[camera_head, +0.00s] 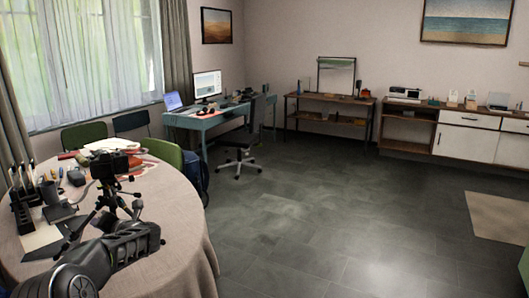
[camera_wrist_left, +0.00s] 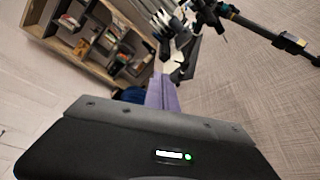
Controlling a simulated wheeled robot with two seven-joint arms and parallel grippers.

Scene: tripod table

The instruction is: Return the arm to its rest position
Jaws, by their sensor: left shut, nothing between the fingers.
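My left arm comes in at the lower left of the head view, low over the near part of the round table (camera_head: 170,220). In the left wrist view the dark housing of my left gripper (camera_wrist_left: 150,140), with a small green light, fills the bottom. The gripper is shut and empty; its fingertips are not clearly seen. A black tripod (camera_head: 110,198) with a camera (camera_head: 108,166) on top stands on the table just beyond my arm. Part of the tripod also shows at the upper right of the wrist view (camera_wrist_left: 222,12). My right gripper is out of view.
Papers and small items lie farther back. Green chairs (camera_head: 84,135) are behind the table. Open floor (camera_head: 320,220) lies to the right.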

